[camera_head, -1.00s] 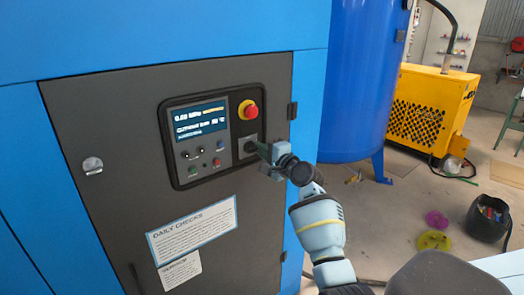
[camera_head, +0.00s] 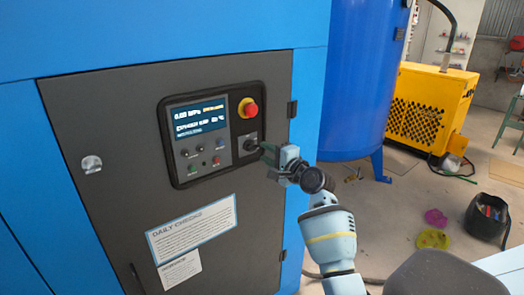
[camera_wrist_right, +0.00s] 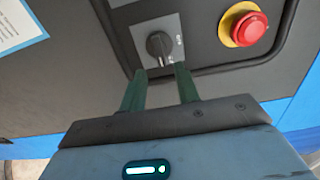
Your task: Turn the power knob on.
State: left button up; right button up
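The power knob (camera_head: 249,145) is a small black rotary knob on a grey plate at the lower right of the compressor's control panel. In the right wrist view the knob (camera_wrist_right: 158,45) sits just past my fingertips, its pointer turned off the plate's vertical. My right gripper (camera_head: 267,153) is at the panel's right edge, pointing at the knob. In the right wrist view its two green fingers (camera_wrist_right: 161,73) are apart with nothing between them, and the knob lies ahead of the gap. My left gripper is not in view.
A red emergency stop button (camera_head: 248,108) on a yellow collar is above the knob. The lit screen (camera_head: 201,118) and small buttons are to its left. A blue tank (camera_head: 357,80) and a yellow machine (camera_head: 431,110) stand to the right. A black bucket (camera_head: 487,216) is on the floor.

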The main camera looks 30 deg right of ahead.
jog(key=s, duration=0.4)
jog(key=shift+d, duration=0.1)
dwell(0.4)
jog(key=s+a+f+n+g, duration=0.2)
jog(key=s+a+f+n, duration=0.15)
jog(key=f, duration=0.55)
jog(key=s+a+f+n+g+h, duration=0.1)
jog(key=s+a+f+n, duration=0.3)
jog(key=f, duration=0.5)
jog(key=s+a+f+n+g, duration=0.2)
jog(key=s+f, duration=0.4)
jog(key=f, duration=0.2)
jog(key=s+a+f+n+g, duration=0.1)
jog(key=s+a+f+n, duration=0.2)
jog(key=s, duration=0.4)
jog(key=s+a+f+n+g, duration=0.1)
jog(key=s+a+f+n, duration=0.2)
jog(key=s+a+f, duration=0.2)
jog(key=s+a+f+n+g+y, duration=0.1)
jog(key=s+a+f+n, duration=0.3)
jog(key=s, duration=0.7)
jog(key=shift+s+f, duration=0.15)
jog(key=shift+f, duration=0.1)
jog(key=shift+a, duration=0.1)
